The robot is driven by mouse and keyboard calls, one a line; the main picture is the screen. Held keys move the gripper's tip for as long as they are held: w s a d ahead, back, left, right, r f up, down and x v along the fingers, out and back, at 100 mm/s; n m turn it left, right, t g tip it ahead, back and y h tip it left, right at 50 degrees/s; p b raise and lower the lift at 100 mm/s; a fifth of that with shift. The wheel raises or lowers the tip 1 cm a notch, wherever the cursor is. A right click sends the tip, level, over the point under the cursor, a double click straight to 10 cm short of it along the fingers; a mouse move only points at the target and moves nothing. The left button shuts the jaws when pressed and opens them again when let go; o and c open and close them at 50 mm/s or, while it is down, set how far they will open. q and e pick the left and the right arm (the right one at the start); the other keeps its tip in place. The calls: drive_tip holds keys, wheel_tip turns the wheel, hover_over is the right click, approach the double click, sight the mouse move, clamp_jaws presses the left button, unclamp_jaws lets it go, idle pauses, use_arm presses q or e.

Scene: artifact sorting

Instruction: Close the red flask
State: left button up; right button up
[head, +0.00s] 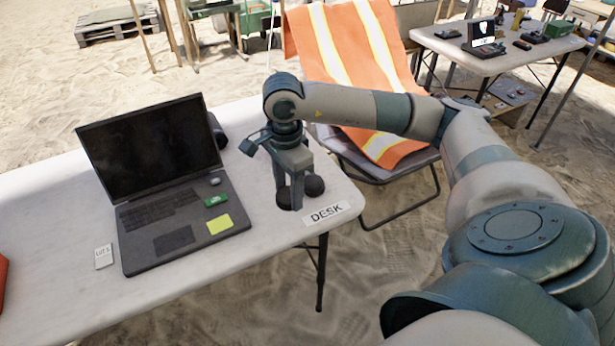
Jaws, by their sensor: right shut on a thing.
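No red flask can be made out. A red object (2,282) is cut off by the left edge, and I cannot tell what it is. My right gripper (291,200) points down at the right end of the white desk (70,205), beside the DESK label. It is shut on a small dark rounded object (314,186), partly hidden by the fingers. The object is at or close to the desk surface; I cannot tell if it touches. My left gripper is not in view.
A chair with an orange vest (340,60) stands behind; another table (480,62) is at back right.

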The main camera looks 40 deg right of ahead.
drive_tip(key=s+a+r+n, duration=0.1)
drive_tip(key=a+n, duration=0.6)
drive_tip(key=n, duration=0.2)
drive_tip(key=s+a+r+n, duration=0.2)
drive_tip(key=a+n, duration=0.4)
drive_tip(key=n, duration=0.4)
drive_tip(key=shift+s+a, duration=0.3)
drive_tip(key=shift+a, duration=0.05)
drive_tip(key=shift+d, duration=0.1)
